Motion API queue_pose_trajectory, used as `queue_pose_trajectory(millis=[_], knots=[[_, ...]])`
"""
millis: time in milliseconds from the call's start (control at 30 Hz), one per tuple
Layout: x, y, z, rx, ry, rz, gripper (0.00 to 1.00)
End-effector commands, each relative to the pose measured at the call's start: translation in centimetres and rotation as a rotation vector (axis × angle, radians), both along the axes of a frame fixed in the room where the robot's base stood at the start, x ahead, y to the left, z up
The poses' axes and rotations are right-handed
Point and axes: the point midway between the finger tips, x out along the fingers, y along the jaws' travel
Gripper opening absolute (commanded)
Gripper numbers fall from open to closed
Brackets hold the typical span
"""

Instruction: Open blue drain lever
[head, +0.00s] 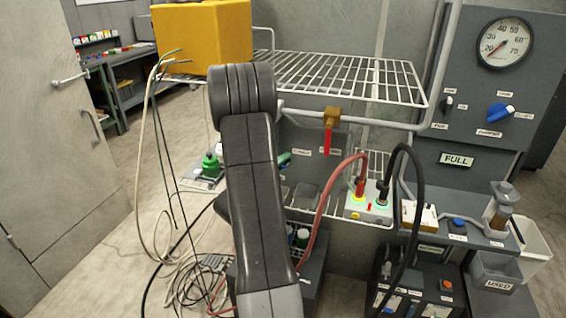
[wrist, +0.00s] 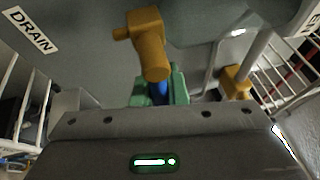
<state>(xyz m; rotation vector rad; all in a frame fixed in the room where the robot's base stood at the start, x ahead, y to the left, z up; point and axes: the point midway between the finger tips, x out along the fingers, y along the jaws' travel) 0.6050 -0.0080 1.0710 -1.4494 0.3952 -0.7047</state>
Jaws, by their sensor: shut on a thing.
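The blue drain lever (wrist: 159,91) shows in the wrist view below a brass valve (wrist: 150,45), beside a white DRAIN label (wrist: 31,32). My gripper (wrist: 160,82) has green fingers, one on each side of the lever, and is shut on it. Only a short piece of blue shows between the fingers; the rest of the lever is hidden. In the head view my arm hides the drain valve and lever. A bit of green, which looks like my gripper (head: 284,158), shows just right of the arm.
A brass valve with a red lever (head: 328,140) hangs from the pipe right of my arm. A wire shelf (head: 345,75) with a yellow box (head: 200,38) is above. Red and black cables (head: 322,205) loop nearby. A gauge panel (head: 480,90) stands right; loose cables hang left.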

Motion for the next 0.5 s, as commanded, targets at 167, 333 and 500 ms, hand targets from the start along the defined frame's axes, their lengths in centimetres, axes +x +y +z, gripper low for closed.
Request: queue_pose_trajectory(millis=[167, 333, 500], knots=[[0.0, 0.1, -0.5, 0.086, -0.028, 0.001, 0.00], [0.0, 0.1, -1.2, 0.216, -0.070, 0.000, 0.00], [0.1, 0.3, -1.9, 0.369, -0.120, 0.001, 0.00]])
